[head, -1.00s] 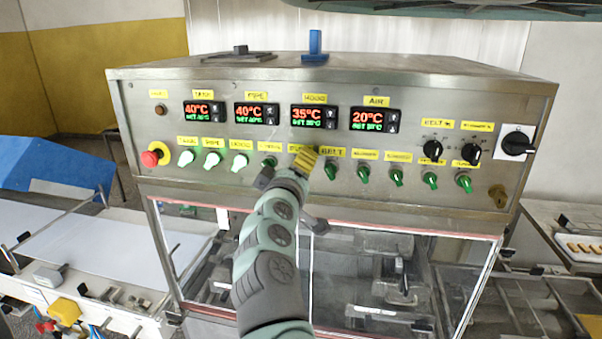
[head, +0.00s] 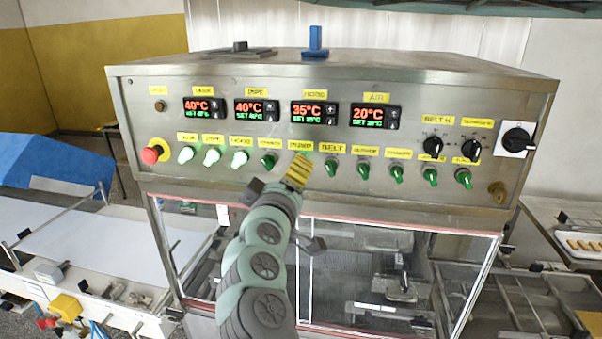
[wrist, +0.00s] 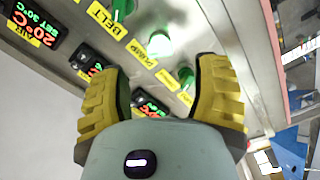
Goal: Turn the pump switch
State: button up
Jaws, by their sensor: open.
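The pump switch (wrist: 159,44) is a green knob with a bright glow, beside a yellow PUMP label (wrist: 140,53) in the wrist view. It is beyond the fingertips, roughly between them in that picture. In the head view my gripper hides most of it, and its label (head: 300,145) shows just above. My gripper (wrist: 160,85) has two yellow ribbed fingers spread apart with nothing held between them. In the head view my gripper (head: 298,168) is in front of the panel. I cannot tell whether it touches the knob, nor which way the knob points.
Similar green knobs flank the pump switch: the belt switch (head: 331,168) on the right and another (head: 269,161) on the left. Lit switches (head: 212,158), a red emergency button (head: 153,154) and black dials (head: 432,149) share the metal panel. Glass doors (head: 370,270) are below.

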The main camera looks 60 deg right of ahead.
jog(key=shift+v, duration=0.8)
